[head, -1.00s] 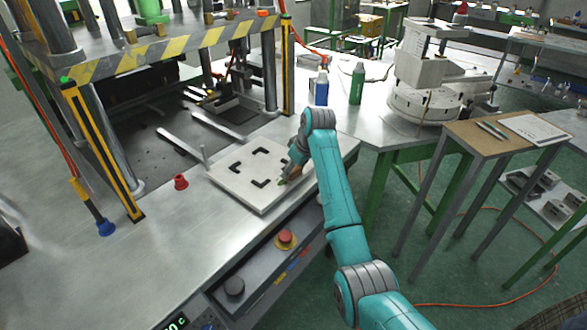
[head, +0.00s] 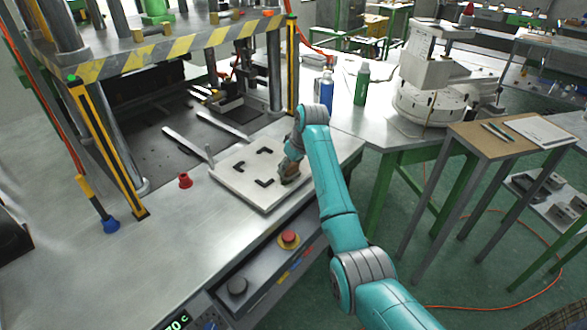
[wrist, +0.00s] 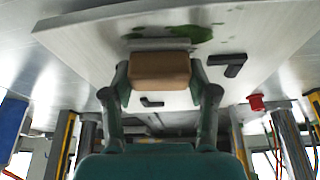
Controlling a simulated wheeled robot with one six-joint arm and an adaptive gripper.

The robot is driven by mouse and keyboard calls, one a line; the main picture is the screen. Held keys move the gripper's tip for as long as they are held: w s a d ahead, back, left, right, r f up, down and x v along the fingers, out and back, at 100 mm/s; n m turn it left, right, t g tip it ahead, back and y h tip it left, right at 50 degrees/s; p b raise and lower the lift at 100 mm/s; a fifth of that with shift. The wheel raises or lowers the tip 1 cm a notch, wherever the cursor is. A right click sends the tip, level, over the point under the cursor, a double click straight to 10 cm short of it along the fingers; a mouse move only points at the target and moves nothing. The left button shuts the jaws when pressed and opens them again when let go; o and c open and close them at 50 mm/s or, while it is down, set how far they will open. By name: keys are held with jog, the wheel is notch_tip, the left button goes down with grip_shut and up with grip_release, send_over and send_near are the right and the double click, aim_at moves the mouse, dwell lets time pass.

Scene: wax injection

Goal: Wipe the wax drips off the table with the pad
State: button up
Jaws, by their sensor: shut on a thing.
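My gripper (head: 290,172) is over the right part of a white board (head: 228,185) with black corner marks. In the wrist view my gripper (wrist: 160,75) is shut on a brown block-shaped pad (wrist: 160,71) with a grey layer along its far side. A dark green wax smear (wrist: 190,34) lies on the board (wrist: 85,38) just past the pad, and a smaller green spot (wrist: 132,36) lies to its left. The pad is close to the board; I cannot tell whether it touches. In the head view my arm and gripper hide the wax.
A press with striped bars (head: 170,48) stands behind the board. A red cup-like piece (head: 185,180) is to the board's left, and a red stop button (head: 289,238) is on the front panel. Blue (head: 327,88) and green (head: 362,84) bottles stand behind my arm.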

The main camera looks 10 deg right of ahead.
aim_at(285, 184)
jog(key=shift+w+a, duration=0.2)
jog(key=shift+a, duration=0.05)
jog(key=shift+c, duration=1.2)
jog(key=shift+s+a+r, duration=0.2)
jog(key=shift+s+a, duration=0.2)
jog(key=shift+a, duration=0.15)
jog(key=shift+s+d+f, duration=0.15)
jog(key=shift+s+d, duration=0.45)
jog(key=shift+s, duration=0.2)
jog(key=shift+s+d+f, duration=0.1)
jog(key=shift+s+d, duration=0.5)
jog(key=shift+s, duration=0.2)
jog(key=shift+s+a+f, duration=0.15)
jog(key=shift+s+a, duration=0.25)
jog(key=shift+a, duration=0.1)
jog(key=shift+w+a, duration=0.55)
jog(key=shift+w, duration=0.2)
jog(key=shift+w+a, duration=0.55)
jog(key=shift+w, duration=0.25)
jog(key=shift+c, duration=1)
jog(key=shift+s+a+r, duration=0.2)
jog(key=shift+s+a, duration=0.15)
jog(key=shift+a, duration=0.4)
jog(key=shift+s+d+r, duration=0.1)
jog(key=shift+s+d, duration=0.55)
jog(key=shift+s, duration=0.15)
jog(key=shift+s+d, duration=0.6)
jog(key=shift+s, duration=0.2)
